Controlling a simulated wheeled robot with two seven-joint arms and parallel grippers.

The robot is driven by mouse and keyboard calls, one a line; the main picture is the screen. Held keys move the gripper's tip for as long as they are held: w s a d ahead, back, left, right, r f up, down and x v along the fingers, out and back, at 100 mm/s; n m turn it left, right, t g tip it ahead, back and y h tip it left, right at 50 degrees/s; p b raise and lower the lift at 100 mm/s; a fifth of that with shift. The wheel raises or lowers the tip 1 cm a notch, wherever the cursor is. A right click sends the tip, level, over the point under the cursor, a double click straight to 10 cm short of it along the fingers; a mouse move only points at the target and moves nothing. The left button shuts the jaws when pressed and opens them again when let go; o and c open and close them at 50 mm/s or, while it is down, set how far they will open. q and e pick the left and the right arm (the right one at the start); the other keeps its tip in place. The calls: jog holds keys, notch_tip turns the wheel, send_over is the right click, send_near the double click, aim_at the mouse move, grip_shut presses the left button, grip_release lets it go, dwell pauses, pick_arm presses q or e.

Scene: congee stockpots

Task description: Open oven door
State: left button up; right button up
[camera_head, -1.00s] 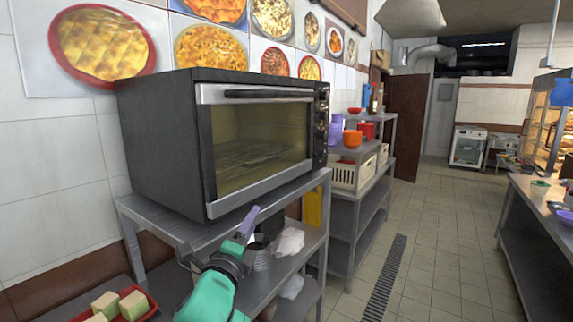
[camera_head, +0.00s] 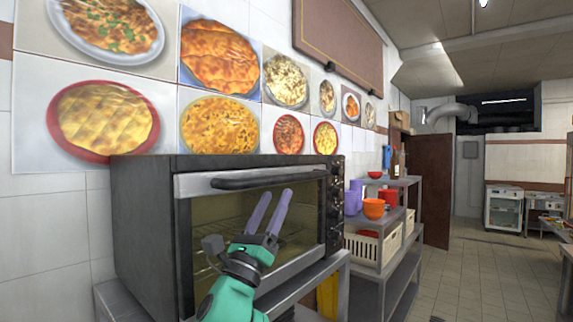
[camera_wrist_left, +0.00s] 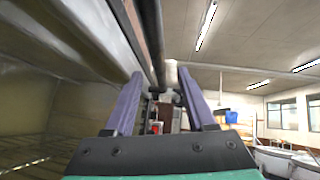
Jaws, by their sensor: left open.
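The oven (camera_head: 150,225) is a dark box with a silver-framed glass door (camera_head: 205,215) on its front, and the door is shut. A black bar handle (camera_head: 268,179) runs along the top of the door. My left gripper (camera_head: 270,205) is in front of the door, just below the handle, its two purple fingers apart and pointing up. In the left wrist view the handle (camera_wrist_left: 152,40) runs up beyond and between the open fingers (camera_wrist_left: 160,95). I cannot tell whether they touch it. My right gripper is not in view.
The oven stands on a metal shelf (camera_head: 332,264). To its right, a shelf unit holds an orange pot (camera_head: 374,208), purple containers (camera_head: 352,200) and a cream basket (camera_head: 362,247). Food pictures cover the wall behind. The tiled floor (camera_head: 470,285) at the right is clear.

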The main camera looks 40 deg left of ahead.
aim_at(288, 179)
pick_arm(q)
jog(key=p+x, duration=0.1)
jog(key=x, duration=0.3)
jog(key=p+x, duration=0.1)
jog(key=x, duration=0.2)
jog(key=shift+w+f+p, duration=0.3)
jog(key=shift+w+f, duration=0.05)
jog(key=shift+f, duration=0.05)
jog(key=shift+w+r, duration=0.15)
jog(key=shift+r, duration=0.05)
grip_shut()
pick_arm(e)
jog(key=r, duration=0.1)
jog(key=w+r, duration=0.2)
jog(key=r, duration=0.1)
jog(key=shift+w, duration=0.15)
